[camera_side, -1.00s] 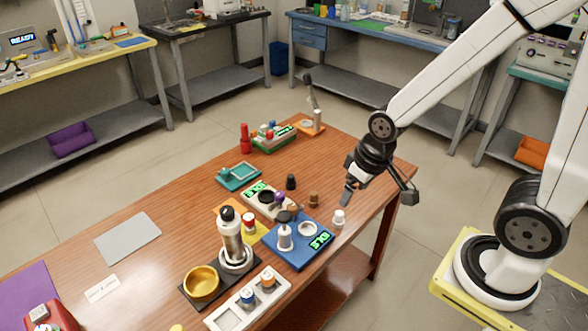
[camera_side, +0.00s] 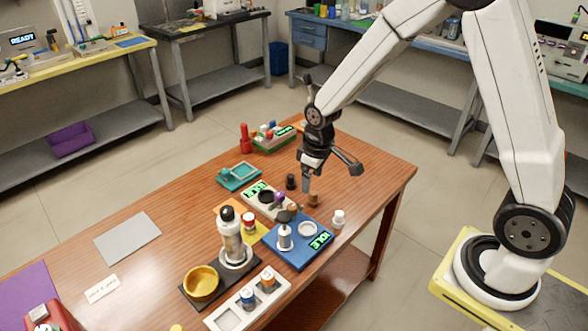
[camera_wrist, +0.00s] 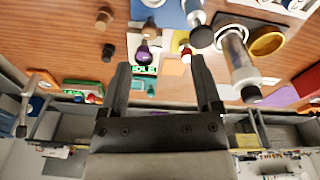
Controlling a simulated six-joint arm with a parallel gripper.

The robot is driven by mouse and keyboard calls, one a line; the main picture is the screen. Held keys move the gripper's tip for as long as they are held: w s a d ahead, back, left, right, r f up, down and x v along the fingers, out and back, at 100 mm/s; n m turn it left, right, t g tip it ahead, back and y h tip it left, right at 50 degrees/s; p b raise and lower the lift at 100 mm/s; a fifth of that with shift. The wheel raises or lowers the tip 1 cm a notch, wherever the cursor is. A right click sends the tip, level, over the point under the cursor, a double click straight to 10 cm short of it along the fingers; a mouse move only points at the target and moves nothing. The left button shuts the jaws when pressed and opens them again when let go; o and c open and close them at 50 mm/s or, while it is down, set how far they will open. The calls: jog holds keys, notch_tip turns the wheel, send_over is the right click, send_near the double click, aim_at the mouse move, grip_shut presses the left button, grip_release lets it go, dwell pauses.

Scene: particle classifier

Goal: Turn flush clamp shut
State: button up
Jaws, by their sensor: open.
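I cannot tell for sure which part is the flush clamp. A clear column (camera_side: 231,242) with a black cap stands upright on a dark base beside a gold bowl (camera_side: 201,283); both also show in the wrist view, the column (camera_wrist: 237,55) at right. A blue unit (camera_side: 277,248) carries a metal cylinder with a dark top and a green readout. A pale unit with a purple knob (camera_side: 280,197) sits behind it. My gripper (camera_side: 331,178) is open and empty above the table, behind and right of these units. In the wrist view, its fingers (camera_wrist: 160,66) are wide apart.
Small brown (camera_side: 313,200), black (camera_side: 291,182) and white (camera_side: 338,218) pieces stand under and near my gripper. A white rack (camera_side: 228,317) with capped vials is at the front. A teal tray (camera_side: 238,176) and red bottle (camera_side: 245,138) are behind. The table's left part is mostly clear.

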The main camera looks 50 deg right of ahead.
aim_at(292, 206)
jog(key=w+f+n, duration=0.1)
jog(key=w+f, duration=0.1)
jog(key=f, duration=0.1)
jog(key=w+d+f, duration=0.1)
jog(key=w+f, duration=0.1)
jog(key=w, duration=0.1)
jog(key=w+f+n+g, duration=0.1)
jog(key=w+f, duration=0.1)
jog(key=f, duration=0.1)
jog(key=shift+w+d+f+n, duration=0.2)
jog(key=shift+w+f+n, duration=0.1)
jog(key=shift+w+f, duration=0.1)
jog(key=shift+f, duration=3.85)
jog(key=shift+c, duration=0.2)
grip_shut()
